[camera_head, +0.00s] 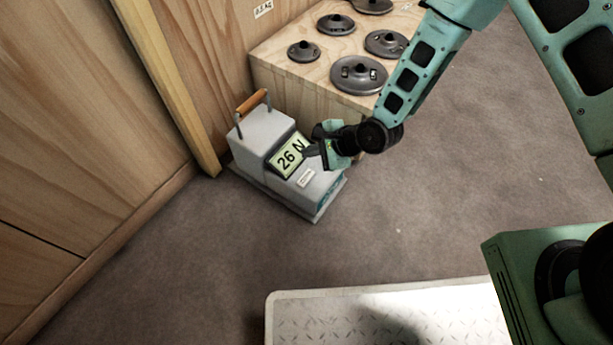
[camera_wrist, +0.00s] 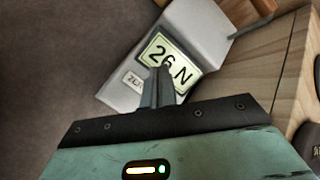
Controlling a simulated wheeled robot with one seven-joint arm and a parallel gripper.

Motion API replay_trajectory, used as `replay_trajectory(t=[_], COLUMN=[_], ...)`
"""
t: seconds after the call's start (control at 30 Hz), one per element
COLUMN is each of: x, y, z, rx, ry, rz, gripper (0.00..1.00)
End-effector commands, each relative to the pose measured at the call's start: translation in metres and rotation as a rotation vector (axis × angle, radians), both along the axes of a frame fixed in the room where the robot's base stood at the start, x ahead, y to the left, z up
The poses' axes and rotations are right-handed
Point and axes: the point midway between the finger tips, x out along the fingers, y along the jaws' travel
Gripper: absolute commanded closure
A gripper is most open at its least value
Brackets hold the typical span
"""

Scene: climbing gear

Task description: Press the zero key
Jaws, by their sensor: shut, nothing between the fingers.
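A grey device (camera_head: 265,135) with an orange handle stands on the floor by the wooden wall. Its lit screen (camera_head: 289,156) reads "26 N"; the screen also shows in the wrist view (camera_wrist: 172,62). A small white label (camera_head: 306,178) lies below the screen; in the wrist view the label (camera_wrist: 133,82) is partly legible, starting with "Z". I cannot make out a separate zero key; my gripper hides part of the device. My gripper (camera_head: 309,151) is shut and empty, its tips over the screen's right edge. I cannot tell whether they touch. The fingers (camera_wrist: 160,75) also overlap the screen in the wrist view.
A plywood box (camera_head: 290,75) with several dark round holds on top stands behind the device, close to my arm. A pale metal tread plate (camera_head: 300,310) lies at the front. The carpet (camera_head: 190,270) between is clear.

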Motion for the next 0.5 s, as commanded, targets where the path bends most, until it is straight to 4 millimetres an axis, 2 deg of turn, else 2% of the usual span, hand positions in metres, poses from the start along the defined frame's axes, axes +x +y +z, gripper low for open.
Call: replay_trajectory(t=[0.27,0.5], x=[0.0,0.0], y=[0.0,0.0], z=[-0.024,-0.059], rx=[-0.001,-0.001], ry=[-0.001,-0.001], rz=[0.001,0.003], gripper=[1.0,1.0])
